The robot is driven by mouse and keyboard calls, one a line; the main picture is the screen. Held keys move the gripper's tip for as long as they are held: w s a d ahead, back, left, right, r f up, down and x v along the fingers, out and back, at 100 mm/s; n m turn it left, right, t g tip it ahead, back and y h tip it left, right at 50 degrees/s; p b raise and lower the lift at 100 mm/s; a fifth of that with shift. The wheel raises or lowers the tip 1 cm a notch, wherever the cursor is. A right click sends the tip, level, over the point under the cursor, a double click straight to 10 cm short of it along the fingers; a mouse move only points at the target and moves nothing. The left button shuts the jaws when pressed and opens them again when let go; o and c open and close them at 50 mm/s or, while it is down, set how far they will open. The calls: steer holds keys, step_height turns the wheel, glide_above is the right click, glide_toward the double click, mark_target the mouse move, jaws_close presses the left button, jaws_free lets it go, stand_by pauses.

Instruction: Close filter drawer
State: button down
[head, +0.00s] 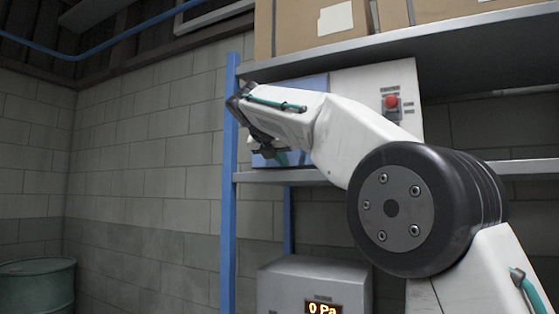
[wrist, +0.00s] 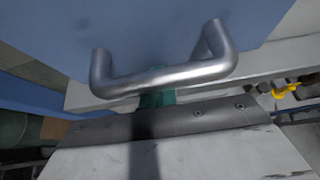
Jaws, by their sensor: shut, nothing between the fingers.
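The filter drawer has a blue front (head: 318,160) on the shelf unit, in the head view, mostly hidden behind my arm. In the wrist view its blue face (wrist: 150,25) fills the top, with a bent silver bar handle (wrist: 165,80) across the middle. My gripper (head: 281,158) is at the drawer front. Its teal fingertips (wrist: 157,98) show in the wrist view just below the handle bar, partly covered by it. They are shut and hold nothing. Whether they touch the handle or the face, and how far out the drawer is, I cannot tell.
A pale panel with a red button (head: 392,102) stands right of the drawer. Cardboard boxes (head: 440,10) sit on the shelf above. A blue post (head: 229,190) runs at the left. A grey box with a "0 Pa" display (head: 322,309) is below; a green barrel (head: 37,287) stands lower left.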

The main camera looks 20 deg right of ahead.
steer(key=f+v, duration=0.1)
steer(key=v, duration=1.2)
steer(key=shift+s+a+f, duration=0.3)
steer(key=shift+s+a, duration=0.2)
steer(key=shift+a, duration=0.05)
step_height(320, 180, down, 8)
steer(key=w+a+m+y, duration=0.2)
steer(key=a+m, duration=0.1)
steer(key=m, duration=0.2)
steer(key=s+d+f+m+g+y, duration=0.1)
steer(key=s+f+m+g, duration=0.15)
steer(key=f, duration=0.35)
steer(key=s+d+f+m+g+y, duration=0.1)
steer(key=s+f+m, duration=0.25)
steer(key=f, duration=0.25)
steer(key=s+d+f+m+g+y, duration=0.1)
steer(key=s+d+f+m, duration=0.2)
steer(key=s+f, duration=0.6)
steer(key=s+d+f+m+g+y, duration=0.1)
steer(key=s+d+f+m+y, duration=0.1)
steer(key=s+f+m, duration=0.5)
steer(key=s+d+f+m+g+y, duration=0.1)
steer(key=s+d+f+m, duration=0.2)
steer(key=s+f, duration=0.9)
steer(key=s+m, duration=0.3)
steer(key=s, duration=0.2)
steer(key=shift+s+d+f, duration=0.2)
steer(key=shift+s+d, duration=0.05)
steer(key=shift+d, duration=0.05)
